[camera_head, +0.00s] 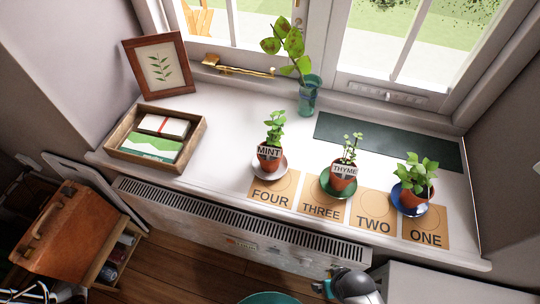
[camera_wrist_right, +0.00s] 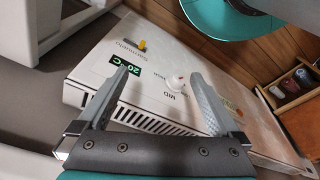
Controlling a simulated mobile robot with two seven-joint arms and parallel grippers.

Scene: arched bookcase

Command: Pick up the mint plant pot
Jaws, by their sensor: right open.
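The mint plant pot (camera_head: 269,164) is a small terracotta pot with a "MINT" label and green leaves. It stands upright on a pale saucer (camera_head: 283,170) at the back of the card marked FOUR (camera_head: 271,197), on the white windowsill. My right gripper is open and empty in the right wrist view (camera_wrist_right: 162,77), with the radiator's control panel beyond its fingers. In the head view, my right arm is low at the bottom edge, below the sill and apart from the mint pot. My left gripper is not in view.
The thyme pot (camera_head: 343,175) stands right of the mint, and an ivy-like plant (camera_head: 414,184) farther right. A glass vase (camera_head: 309,97) stands behind. A wooden tray (camera_head: 196,134) and picture frame (camera_head: 128,56) are left. A radiator (camera_head: 190,215) runs below the sill.

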